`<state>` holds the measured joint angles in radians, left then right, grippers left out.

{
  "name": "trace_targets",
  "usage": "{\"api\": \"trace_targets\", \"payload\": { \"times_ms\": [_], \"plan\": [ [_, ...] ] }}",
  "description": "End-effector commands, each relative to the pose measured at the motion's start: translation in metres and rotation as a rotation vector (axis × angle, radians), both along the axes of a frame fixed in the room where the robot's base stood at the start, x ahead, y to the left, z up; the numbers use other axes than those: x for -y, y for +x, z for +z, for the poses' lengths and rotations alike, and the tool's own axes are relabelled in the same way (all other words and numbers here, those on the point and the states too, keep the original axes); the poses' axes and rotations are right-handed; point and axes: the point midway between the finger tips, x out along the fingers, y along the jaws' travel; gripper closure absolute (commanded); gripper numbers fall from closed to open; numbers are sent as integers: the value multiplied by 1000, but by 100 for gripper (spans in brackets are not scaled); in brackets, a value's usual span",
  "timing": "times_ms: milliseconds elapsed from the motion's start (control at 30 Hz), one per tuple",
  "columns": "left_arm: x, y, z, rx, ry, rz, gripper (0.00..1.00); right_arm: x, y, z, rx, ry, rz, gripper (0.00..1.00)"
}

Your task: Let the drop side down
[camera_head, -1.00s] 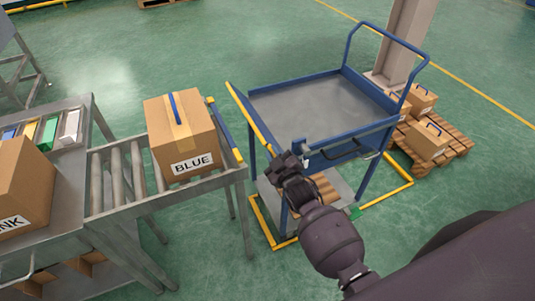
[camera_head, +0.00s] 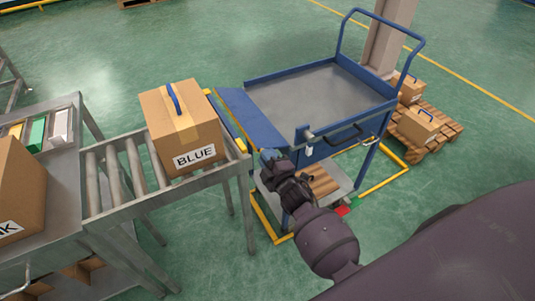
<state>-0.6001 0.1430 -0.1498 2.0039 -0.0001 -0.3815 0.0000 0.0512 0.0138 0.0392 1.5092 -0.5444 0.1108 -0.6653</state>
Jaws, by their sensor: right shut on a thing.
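The blue cart (camera_head: 318,68) has a grey top deck and a blue push handle at the back. Its drop side (camera_head: 250,116), a blue panel with a yellow edge, is on the cart's left side and leans outward toward the roller conveyor, nearly flat. My right gripper (camera_head: 271,158) is at the near end of the drop side and is shut on it; the fingertips are partly hidden by the wrist. A small latch-like fitting (camera_head: 309,138) shows at the cart's near left corner. My left gripper is not in view.
A roller conveyor (camera_head: 121,171) carries a carton labelled BLUE (camera_head: 182,128), close to the drop side. A pallet (camera_head: 437,137) with cartons and a pillar stand behind right. Yellow floor rails (camera_head: 389,177) surround the cart's base. A red patch (camera_head: 343,211) shows low at the cart's front.

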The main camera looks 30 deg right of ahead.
Motion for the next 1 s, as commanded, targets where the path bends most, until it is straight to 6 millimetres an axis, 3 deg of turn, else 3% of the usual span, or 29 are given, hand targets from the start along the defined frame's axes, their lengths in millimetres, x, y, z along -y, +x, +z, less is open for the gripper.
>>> {"api": "trace_targets", "payload": {
  "times_ms": [33,233,400,1000],
  "plan": [
    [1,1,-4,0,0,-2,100,-3,-1,-10,-3,-33,1,100],
    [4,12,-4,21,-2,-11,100,-7,-1,-23,3,-168,1,100],
    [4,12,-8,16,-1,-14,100,-9,0,-30,5,-164,1,100],
    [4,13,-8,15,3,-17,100,-9,0,-34,7,-161,1,100]
  ]
}}
